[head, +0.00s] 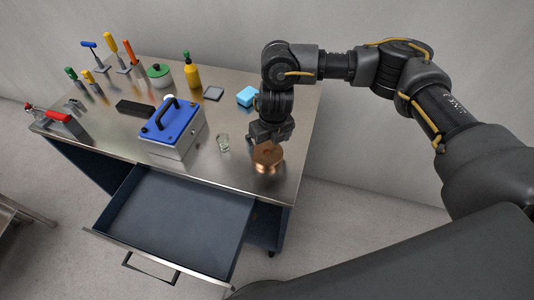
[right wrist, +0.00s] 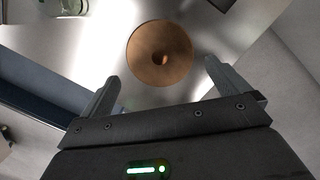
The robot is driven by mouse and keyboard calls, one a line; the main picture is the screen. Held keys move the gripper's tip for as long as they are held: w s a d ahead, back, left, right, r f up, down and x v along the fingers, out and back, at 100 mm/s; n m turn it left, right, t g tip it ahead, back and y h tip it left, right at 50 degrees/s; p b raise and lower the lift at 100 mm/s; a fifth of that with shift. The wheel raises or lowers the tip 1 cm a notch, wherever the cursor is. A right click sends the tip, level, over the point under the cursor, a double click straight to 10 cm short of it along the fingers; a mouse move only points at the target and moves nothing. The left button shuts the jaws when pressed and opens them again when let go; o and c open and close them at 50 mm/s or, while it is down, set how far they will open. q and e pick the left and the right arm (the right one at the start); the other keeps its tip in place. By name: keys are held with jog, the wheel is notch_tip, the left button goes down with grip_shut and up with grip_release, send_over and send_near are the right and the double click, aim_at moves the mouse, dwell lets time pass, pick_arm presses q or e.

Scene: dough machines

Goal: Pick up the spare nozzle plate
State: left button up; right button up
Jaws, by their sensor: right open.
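A round copper-coloured disc with a small centre feature, which I take to be the spare nozzle plate (head: 267,158), lies on the metal bench top near its right front corner. It also shows in the right wrist view (right wrist: 142,48), just beyond and between the fingers. My right gripper (head: 268,141) hangs pointing down above the disc and hides part of it in the head view. In the right wrist view the gripper (right wrist: 161,73) is open, with a finger to either side of the disc's near part and nothing held. My left gripper is not in view.
A blue-lidded metal box (head: 173,126) with a black handle and a small glass jar (head: 223,142) stand left of the disc. An open empty drawer (head: 175,225) juts out in front.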

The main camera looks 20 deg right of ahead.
aim_at(266, 151)
jog(key=f, duration=0.2)
jog(key=f+p, duration=0.1)
jog(key=f, duration=0.1)
jog(key=shift+w, duration=0.4)
jog(key=shift+w+a+f, duration=0.1)
jog(key=shift+f, duration=0.45)
jog(key=shift+r, duration=0.1)
jog(key=c, duration=1.6)
jog(key=shift+o, duration=0.2)
jog(key=shift+r, duration=0.1)
jog(key=shift+w+r, duration=0.1)
jog(key=shift+r, duration=0.4)
jog(key=r, duration=0.1)
jog(key=r+b, duration=0.1)
jog(key=shift+s+a+r, duration=0.1)
jog(key=shift+s+r, duration=0.1)
jog(key=shift+r, duration=0.1)
jog(key=s+r, duration=0.2)
jog(key=r, duration=0.1)
jog(key=s+r, duration=0.1)
jog(key=s, duration=0.1)
jog(key=shift+a+r, duration=0.3)
jog(key=shift+a, duration=0.1)
jog(key=s+a+r+b, duration=0.1)
jog(key=s+r, duration=0.3)
jog(key=s, duration=0.5)
jog(key=shift+s+a+r+b, duration=0.3)
jog(key=shift+a+b, duration=0.1)
jog(key=shift+b, duration=0.35)
